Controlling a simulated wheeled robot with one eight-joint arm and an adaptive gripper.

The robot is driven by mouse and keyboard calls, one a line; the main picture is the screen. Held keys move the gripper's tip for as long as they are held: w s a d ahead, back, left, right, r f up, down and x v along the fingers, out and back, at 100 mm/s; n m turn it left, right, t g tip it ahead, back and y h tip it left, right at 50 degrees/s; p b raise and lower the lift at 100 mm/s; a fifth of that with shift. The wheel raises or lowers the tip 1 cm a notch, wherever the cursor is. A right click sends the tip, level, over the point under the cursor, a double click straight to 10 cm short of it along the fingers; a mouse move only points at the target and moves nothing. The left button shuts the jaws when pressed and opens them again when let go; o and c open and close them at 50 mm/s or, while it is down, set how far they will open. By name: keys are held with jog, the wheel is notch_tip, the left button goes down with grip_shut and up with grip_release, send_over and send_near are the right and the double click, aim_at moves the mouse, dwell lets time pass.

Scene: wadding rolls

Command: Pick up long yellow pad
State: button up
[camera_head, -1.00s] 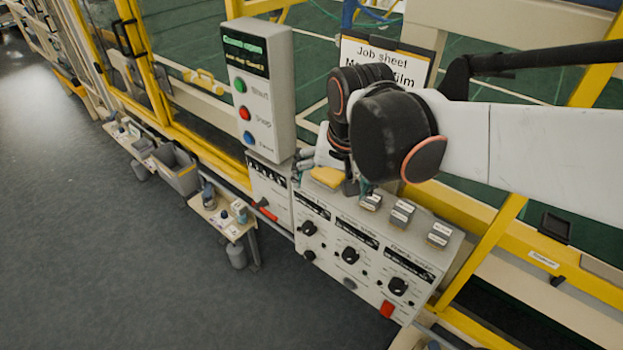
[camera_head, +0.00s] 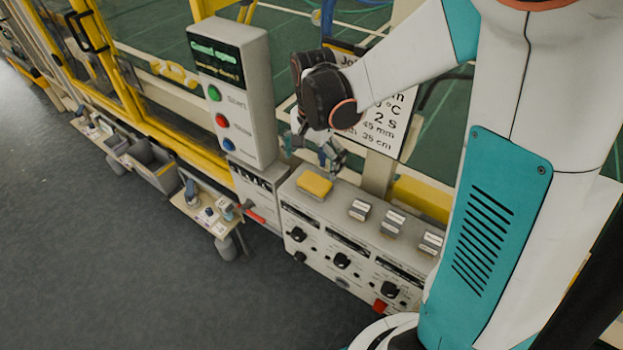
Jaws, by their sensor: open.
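The yellow pad (camera_head: 314,184) lies on top of the grey control console (camera_head: 352,205), near its left end. My gripper (camera_head: 318,160) is just above and behind the pad, below the dark wrist joint. Its fingers are apart, and I see nothing held between them. A small gap seems to lie between the fingers and the pad. The fingers are small in this view, so their exact distance from the pad is hard to tell.
Several small grey blocks (camera_head: 393,222) stand on the console right of the pad. A tall button box (camera_head: 232,95) rises at the left. A job sheet (camera_head: 385,118) stands behind, partly covered by my arm. Grey floor (camera_head: 130,260) is open at left.

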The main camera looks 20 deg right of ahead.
aim_at(315, 181)
jog(key=f, duration=0.5)
jog(key=f+b, duration=0.1)
jog(key=f, duration=0.2)
jog(key=shift+d+f, duration=0.15)
jog(key=shift+d, duration=0.15)
jog(key=shift+c, duration=0.3)
jog(key=c, duration=1.2)
